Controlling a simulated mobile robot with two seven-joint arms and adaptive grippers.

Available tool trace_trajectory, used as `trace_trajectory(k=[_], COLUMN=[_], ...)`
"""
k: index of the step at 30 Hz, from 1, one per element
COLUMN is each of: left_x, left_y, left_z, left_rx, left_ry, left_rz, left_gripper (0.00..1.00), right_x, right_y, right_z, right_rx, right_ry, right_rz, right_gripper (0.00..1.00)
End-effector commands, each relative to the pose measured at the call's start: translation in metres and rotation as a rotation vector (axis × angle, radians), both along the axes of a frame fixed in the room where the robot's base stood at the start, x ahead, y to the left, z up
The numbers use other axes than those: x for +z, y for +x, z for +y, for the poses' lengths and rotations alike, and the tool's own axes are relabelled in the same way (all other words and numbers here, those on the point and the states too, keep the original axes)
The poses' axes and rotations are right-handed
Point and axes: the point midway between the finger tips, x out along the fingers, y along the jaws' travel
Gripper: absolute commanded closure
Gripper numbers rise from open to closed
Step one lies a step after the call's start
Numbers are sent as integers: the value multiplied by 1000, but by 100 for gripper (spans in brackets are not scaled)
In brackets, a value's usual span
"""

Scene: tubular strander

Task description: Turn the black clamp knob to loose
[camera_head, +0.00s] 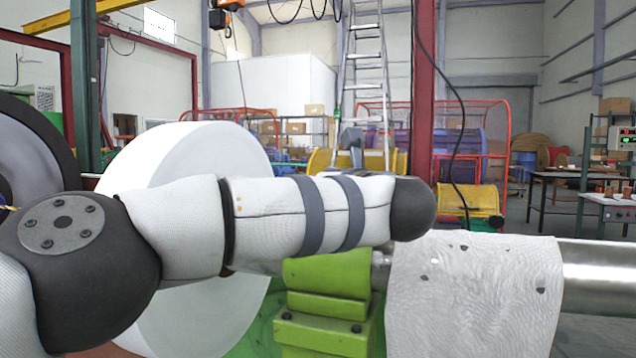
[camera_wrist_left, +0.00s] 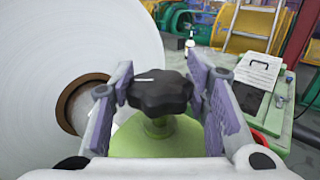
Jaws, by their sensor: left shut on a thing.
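The black clamp knob (camera_wrist_left: 160,97) is a lobed knob with a short white line on its top. It sits on a light green housing (camera_wrist_left: 155,137) in the left wrist view. My left gripper (camera_wrist_left: 164,84) is shut on the knob, with one purple-padded finger at each side of it. In the head view my left arm crosses the picture from the left, above a green block (camera_head: 328,290); the knob and the gripper's fingers do not show there. My right gripper is in neither view.
A large white reel (camera_head: 200,150) stands close behind my left arm; it also shows at left in the wrist view (camera_wrist_left: 70,40). A white cloth (camera_head: 475,290) hangs over a shiny metal shaft (camera_head: 600,270) at right. A paper sheet (camera_wrist_left: 258,70) lies on a green cabinet.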

Motion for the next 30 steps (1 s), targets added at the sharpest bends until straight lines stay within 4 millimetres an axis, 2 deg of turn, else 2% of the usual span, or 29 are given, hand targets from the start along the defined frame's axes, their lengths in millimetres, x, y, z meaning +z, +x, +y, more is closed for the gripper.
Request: trace_trajectory(k=[6,7,9,23,26,30], left_x=[0,0,0,0,1,0], left_y=[0,0,0,-2,-12,-40], left_z=[1,1,1,-2,-8,-20], left_rx=[0,0,0,-6,-9,-11], left_ry=[0,0,0,0,1,2], left_rz=[-1,-1,-1,-1,-1,1], left_gripper=[85,51,36,36,36,36], right_x=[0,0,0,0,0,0], right_y=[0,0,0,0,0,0], right_z=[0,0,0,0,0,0], right_rx=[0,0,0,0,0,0], right_ry=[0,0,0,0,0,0], right_rz=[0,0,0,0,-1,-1], right_gripper=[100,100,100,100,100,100])
